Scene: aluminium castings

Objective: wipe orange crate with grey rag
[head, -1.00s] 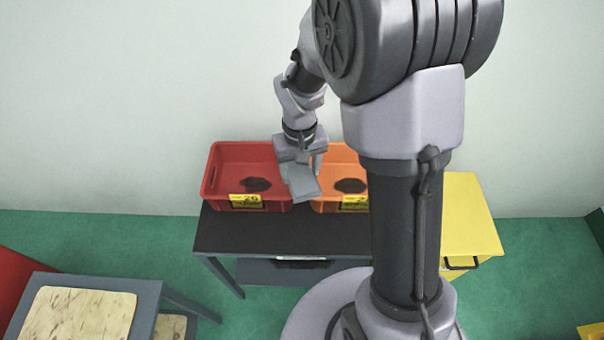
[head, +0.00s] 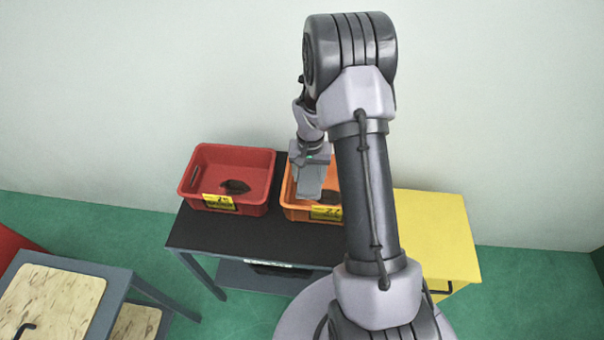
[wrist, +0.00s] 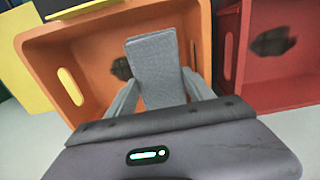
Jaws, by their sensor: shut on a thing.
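The orange crate (head: 291,208) stands on the dark table, partly hidden behind my arm in the head view. In the wrist view the orange crate (wrist: 85,45) lies below my gripper, with a dark stain (wrist: 121,68) on its floor. My gripper (wrist: 160,85) is shut on the grey rag (wrist: 155,60), a folded block between the two fingers. In the head view the grey rag (head: 311,182) hangs over the crate's left part. I cannot tell whether it touches the crate.
A red crate (head: 255,160) with a dark stain stands left of the orange one, with a gap between. Both sit on a dark table (head: 225,232). A yellow cabinet (head: 435,225) stands at right, and a grey table with a wooden board (head: 50,305) at front left.

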